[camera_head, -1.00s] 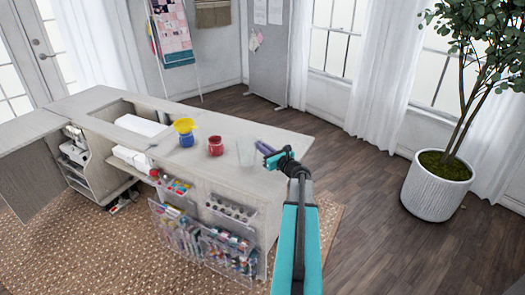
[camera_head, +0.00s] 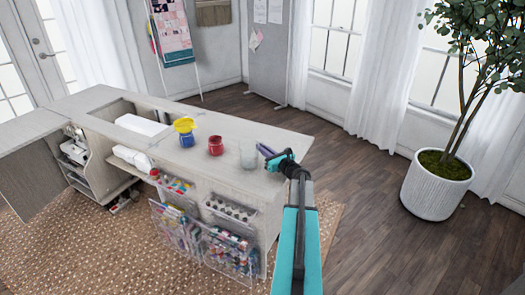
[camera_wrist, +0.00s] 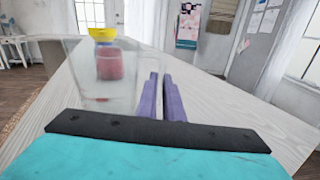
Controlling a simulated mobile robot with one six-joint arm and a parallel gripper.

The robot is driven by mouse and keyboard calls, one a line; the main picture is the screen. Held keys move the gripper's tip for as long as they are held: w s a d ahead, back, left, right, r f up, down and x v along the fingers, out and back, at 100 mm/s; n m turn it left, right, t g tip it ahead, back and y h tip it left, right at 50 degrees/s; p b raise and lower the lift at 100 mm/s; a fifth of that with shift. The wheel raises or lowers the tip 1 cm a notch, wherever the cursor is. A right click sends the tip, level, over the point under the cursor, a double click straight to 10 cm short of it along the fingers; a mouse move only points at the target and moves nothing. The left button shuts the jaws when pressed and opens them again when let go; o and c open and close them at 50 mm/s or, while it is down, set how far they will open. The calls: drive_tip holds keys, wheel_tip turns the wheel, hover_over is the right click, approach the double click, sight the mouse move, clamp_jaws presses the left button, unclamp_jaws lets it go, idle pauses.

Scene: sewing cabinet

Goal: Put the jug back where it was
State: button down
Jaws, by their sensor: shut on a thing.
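The clear glass jug (camera_head: 248,155) is near the right end of the pale cabinet top (camera_head: 215,128). It also shows in the wrist view (camera_wrist: 80,88), large and upright, to the left of my fingers. My gripper (camera_head: 266,150) comes in from the right. Its two purple fingers (camera_wrist: 162,98) are close together at the jug's right side, shut on the jug; the exact spot of the grip is hard to see. I cannot tell whether the jug's base touches the top or hangs just above it.
A red pot (camera_head: 215,145) stands left of the jug, with a blue pot (camera_head: 187,139) topped by a yellow one (camera_head: 184,125) further left. Clear bins (camera_head: 230,250) of supplies hang on the cabinet front.

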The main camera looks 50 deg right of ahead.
drive_tip(key=shift+f, duration=0.5)
drive_tip(key=shift+f, duration=0.2)
drive_tip(key=c, duration=1.9)
unclamp_jaws()
drive_tip(key=shift+r, duration=0.2)
drive_tip(key=s, duration=0.4)
drive_tip(key=s+a+b, duration=0.1)
drive_tip(key=s, duration=0.3)
drive_tip(key=s+a, duration=0.1)
drive_tip(key=s, duration=0.3)
drive_tip(key=shift+a+b, duration=0.1)
drive_tip(key=shift+b, duration=0.3)
drive_tip(key=shift+w+r, duration=0.1)
